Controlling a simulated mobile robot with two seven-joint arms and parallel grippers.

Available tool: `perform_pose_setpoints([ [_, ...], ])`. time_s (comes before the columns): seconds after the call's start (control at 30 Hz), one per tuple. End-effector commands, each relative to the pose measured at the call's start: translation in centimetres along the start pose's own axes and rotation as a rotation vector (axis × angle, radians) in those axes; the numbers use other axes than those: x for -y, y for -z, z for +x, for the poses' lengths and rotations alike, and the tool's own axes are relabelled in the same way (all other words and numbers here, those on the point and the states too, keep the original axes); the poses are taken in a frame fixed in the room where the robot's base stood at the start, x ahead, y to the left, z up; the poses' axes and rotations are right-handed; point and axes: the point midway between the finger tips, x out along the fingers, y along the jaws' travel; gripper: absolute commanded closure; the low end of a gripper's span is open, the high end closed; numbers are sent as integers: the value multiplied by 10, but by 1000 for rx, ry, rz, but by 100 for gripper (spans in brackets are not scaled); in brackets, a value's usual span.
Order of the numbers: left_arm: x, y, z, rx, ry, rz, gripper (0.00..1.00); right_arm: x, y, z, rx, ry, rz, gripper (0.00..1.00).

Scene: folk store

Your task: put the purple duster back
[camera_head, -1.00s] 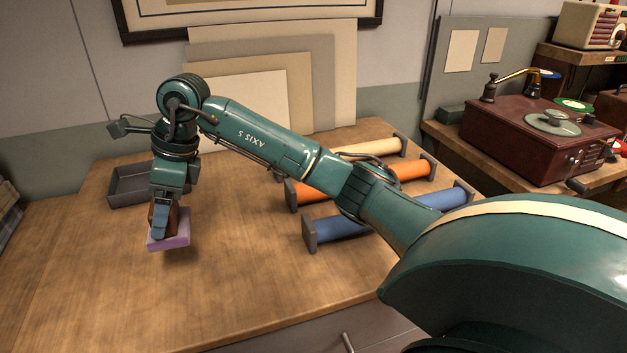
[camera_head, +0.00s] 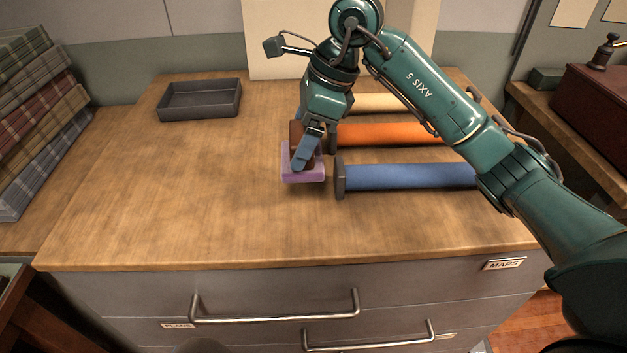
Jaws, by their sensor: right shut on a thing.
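The purple duster (camera_head: 302,178) has a flat purple pad and a brown grip. My right gripper (camera_head: 308,150) is shut on its brown grip, and the pad hangs below the fingers. The duster is over the wooden table top, just left of the blue roll. I cannot tell whether the pad touches the wood. A dark grey open tray (camera_head: 200,114) sits at the back left of the table, apart from the duster, and looks empty. My left gripper is not in view.
Blue (camera_head: 408,177), orange (camera_head: 385,134) and cream (camera_head: 370,103) rolls with dark end plates lie on the right of the table (camera_head: 170,200), partly behind my arm. Folded plaid cloths (camera_head: 40,130) are stacked at the far left. The table's middle left and front are clear.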

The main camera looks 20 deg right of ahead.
Motion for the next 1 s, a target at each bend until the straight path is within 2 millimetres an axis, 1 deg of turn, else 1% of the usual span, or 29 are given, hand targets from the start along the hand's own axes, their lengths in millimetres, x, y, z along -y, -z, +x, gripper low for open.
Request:
perform_pose_setpoints([
  [0.03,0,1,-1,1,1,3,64,0,5,10,-1,-4,3,49],
  [0.1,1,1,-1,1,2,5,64,0,9,21,-1,-3,2,49],
  [0.2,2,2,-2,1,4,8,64,0,13,31,1,0,2,49],
  [0.37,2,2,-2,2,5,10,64,0,18,42,0,-1,2,49],
  [0.53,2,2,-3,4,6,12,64,0,27,65,0,-2,3,49],
  [0.6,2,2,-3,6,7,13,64,0,29,69,1,0,2,49],
  [0.8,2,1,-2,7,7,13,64,1,29,69,1,2,1,49],
  [0.93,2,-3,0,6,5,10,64,1,31,73,1,2,1,49],
  [0.97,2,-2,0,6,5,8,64,1,31,73,0,2,1,27],
  [1.0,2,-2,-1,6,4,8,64,1,30,72,0,2,1,24],
])
